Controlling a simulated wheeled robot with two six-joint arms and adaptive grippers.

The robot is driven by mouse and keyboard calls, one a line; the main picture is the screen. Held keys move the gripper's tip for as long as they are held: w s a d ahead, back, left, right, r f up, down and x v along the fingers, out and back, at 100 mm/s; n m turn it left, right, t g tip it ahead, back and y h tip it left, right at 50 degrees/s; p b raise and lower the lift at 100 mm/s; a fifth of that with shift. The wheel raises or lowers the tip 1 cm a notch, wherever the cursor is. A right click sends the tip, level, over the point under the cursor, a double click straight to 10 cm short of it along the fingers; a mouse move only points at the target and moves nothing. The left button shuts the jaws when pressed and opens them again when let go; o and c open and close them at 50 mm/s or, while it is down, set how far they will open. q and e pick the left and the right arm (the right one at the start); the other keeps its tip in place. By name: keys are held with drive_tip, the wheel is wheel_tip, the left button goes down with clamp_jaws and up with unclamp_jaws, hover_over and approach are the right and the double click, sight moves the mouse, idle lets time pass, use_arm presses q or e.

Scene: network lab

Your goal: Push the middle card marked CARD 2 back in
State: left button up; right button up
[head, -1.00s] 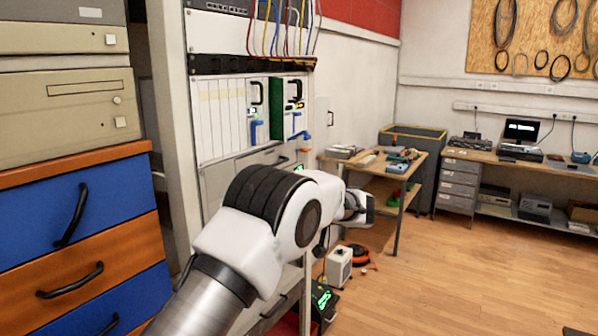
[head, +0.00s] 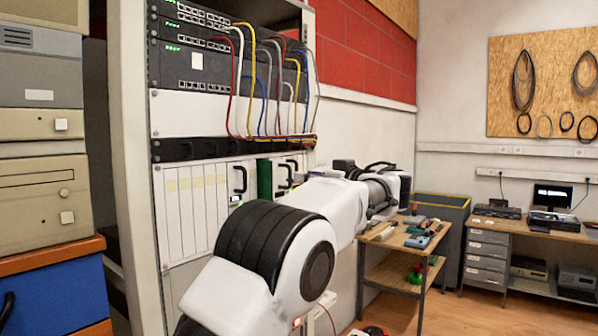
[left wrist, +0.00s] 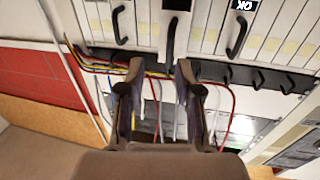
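The card rack (head: 192,212) stands ahead, with a row of white cards carrying black handles. A middle card (head: 264,180) sticks out from the row, its green side showing; I cannot read its label. My left gripper (head: 343,168) is right of this card in the head view, partly hidden by my arm. In the left wrist view, which looks upside down, the left gripper (left wrist: 157,78) is open and empty, its fingers apart below the middle handle (left wrist: 170,36). Other handles show on either side. I see no contact. My right gripper is out of view.
Coloured patch cables (head: 266,85) hang from the switches (head: 195,62) above the cards, and show near the fingers in the wrist view. Drawers with computer cases (head: 40,190) stand left. A small wooden table (head: 395,238) stands right of the rack.

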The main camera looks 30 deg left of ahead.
sight(290, 172)
use_arm(q)
drive_tip(key=a, duration=0.1)
drive_tip(key=s+a+r+p, duration=0.2)
drive_tip(key=shift+a, duration=0.3)
drive_tip(key=w+a+f, duration=0.2)
drive_tip(key=w, duration=0.1)
drive_tip(key=shift+a+p, duration=0.15)
drive_tip(key=shift+p, duration=0.2)
drive_tip(key=shift+w, duration=0.15)
drive_tip(key=shift+s+r, duration=0.1)
drive_tip(key=shift+s, duration=0.15)
drive_tip(key=shift+s+r, duration=0.2)
drive_tip(key=shift+s, duration=0.1)
drive_tip(key=c, duration=0.5)
drive_tip(key=shift+s+r, duration=0.1)
drive_tip(key=shift+s, duration=0.1)
clamp_jaws()
drive_tip(key=shift+c, duration=0.7)
unclamp_jaws()
drive_tip(key=shift+w, duration=0.2)
drive_tip(key=o, duration=0.6)
drive_tip(key=shift+w+f, duration=0.25)
drive_tip(key=shift+o, duration=0.2)
drive_tip(key=shift+s+r, duration=0.15)
drive_tip(key=shift+s, duration=0.1)
drive_tip(key=v, duration=1.2)
drive_tip(key=shift+w, duration=0.15)
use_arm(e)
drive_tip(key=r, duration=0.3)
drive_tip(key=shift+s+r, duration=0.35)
